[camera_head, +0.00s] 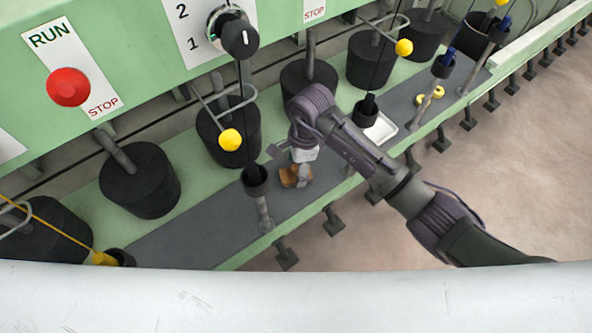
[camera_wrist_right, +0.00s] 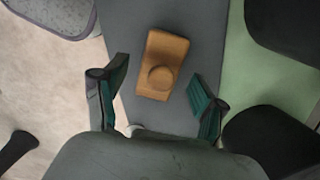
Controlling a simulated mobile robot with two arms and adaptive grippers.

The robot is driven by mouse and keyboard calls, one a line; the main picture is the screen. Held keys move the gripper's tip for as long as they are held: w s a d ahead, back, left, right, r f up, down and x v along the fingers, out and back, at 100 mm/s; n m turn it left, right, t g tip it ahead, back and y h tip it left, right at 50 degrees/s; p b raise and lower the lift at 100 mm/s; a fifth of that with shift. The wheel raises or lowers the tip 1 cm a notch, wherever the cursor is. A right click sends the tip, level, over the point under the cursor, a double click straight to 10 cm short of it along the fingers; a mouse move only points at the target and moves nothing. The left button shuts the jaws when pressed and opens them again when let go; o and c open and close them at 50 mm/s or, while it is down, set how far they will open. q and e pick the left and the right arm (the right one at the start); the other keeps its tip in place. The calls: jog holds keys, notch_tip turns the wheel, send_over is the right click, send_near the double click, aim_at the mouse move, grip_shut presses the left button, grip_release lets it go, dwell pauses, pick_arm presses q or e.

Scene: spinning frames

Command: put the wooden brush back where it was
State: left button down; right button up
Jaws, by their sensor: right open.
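The wooden brush (camera_head: 289,180) lies on the grey strip of the green machine's ledge, below my right gripper (camera_head: 292,160). In the right wrist view the brush (camera_wrist_right: 165,60) shows as an orange-brown block with a round knob on top. My right gripper (camera_wrist_right: 158,76) is open, with one teal-lined finger on each side of the brush's near end and gaps between fingers and wood. Nothing is held. The arm partly covers the brush in the head view. My left gripper is not in view.
A white tray (camera_head: 382,128) and yellow pieces (camera_head: 431,95) sit farther right along the ledge. Black cylinders (camera_head: 139,181) line the back. A post with a black cup (camera_head: 256,181) stands just left of the brush. A red stop button (camera_head: 68,87) is at upper left.

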notch_tip(320, 180, up, 10)
jog(key=d, duration=0.1)
jog(key=shift+w+f+b, duration=0.15)
jog(key=shift+f+b, duration=0.1)
jog(key=shift+b, duration=0.1)
jog(key=shift+d, duration=0.1)
